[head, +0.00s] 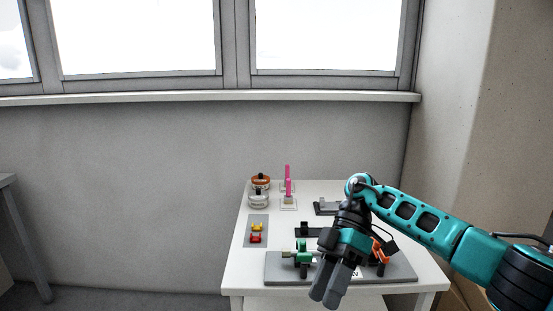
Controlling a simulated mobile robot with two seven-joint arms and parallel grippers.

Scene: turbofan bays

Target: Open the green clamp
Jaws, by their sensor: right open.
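The green clamp (303,252) is mounted on the left part of a grey plate (279,273) near the table's front edge. Whether it is open or closed is too small to tell. My right gripper (330,290) comes in from the right and hangs fingers down, just right of the green clamp and in front of the plate's middle. Its jaws are open, and I see nothing between them. It hides the middle of the plate. My left gripper is not in view.
An orange clamp (382,250) is on the plate's right part, partly behind my right arm. A grey mat (250,236) holds yellow and red pieces. Pink upright pieces (288,181) and round jars (259,191) stand at the back left. The white table (240,275) stands below windows.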

